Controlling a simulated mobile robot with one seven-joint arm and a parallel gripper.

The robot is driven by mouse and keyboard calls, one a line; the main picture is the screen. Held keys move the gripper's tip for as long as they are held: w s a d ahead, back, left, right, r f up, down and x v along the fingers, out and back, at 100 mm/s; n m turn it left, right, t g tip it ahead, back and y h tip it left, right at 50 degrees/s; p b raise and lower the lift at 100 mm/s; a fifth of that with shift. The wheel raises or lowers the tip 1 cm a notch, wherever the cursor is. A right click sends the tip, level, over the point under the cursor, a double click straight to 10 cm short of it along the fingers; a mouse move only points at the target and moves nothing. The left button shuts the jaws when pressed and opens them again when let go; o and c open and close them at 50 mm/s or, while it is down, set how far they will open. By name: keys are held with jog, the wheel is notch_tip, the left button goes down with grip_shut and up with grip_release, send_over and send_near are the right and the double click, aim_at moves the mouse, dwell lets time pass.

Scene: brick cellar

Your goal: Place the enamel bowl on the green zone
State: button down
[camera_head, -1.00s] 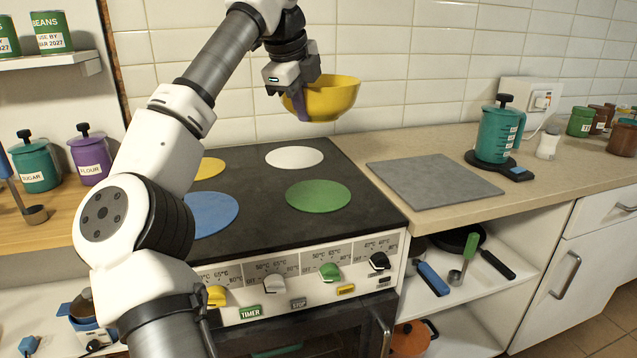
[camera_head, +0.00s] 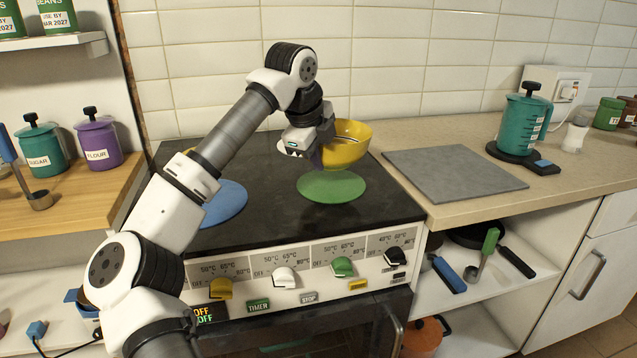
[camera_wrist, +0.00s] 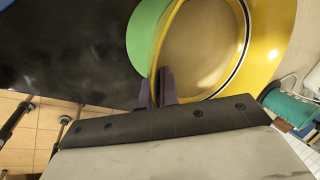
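The yellow enamel bowl (camera_head: 348,150) is upright just over the back part of the green zone (camera_head: 332,188) on the dark hob. I cannot tell whether its base touches the zone. My gripper (camera_head: 316,158) is shut on the bowl's left rim. In the wrist view, my purple fingers (camera_wrist: 160,88) pinch the yellow wall of the bowl (camera_wrist: 273,30), and part of the green zone (camera_wrist: 146,32) shows beside it.
The blue zone (camera_head: 226,203) is left on the hob, partly behind my arm. A grey board (camera_head: 453,175) lies on the counter to the right, bare. A teal jug (camera_head: 522,122) stands beyond it. The tiled wall is behind.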

jog(key=shift+f, duration=2.6)
jog(key=shift+f, duration=0.15)
jog(key=c, duration=1.6)
grip_release()
jog(key=shift+c, duration=0.2)
jog(key=v, duration=1.2)
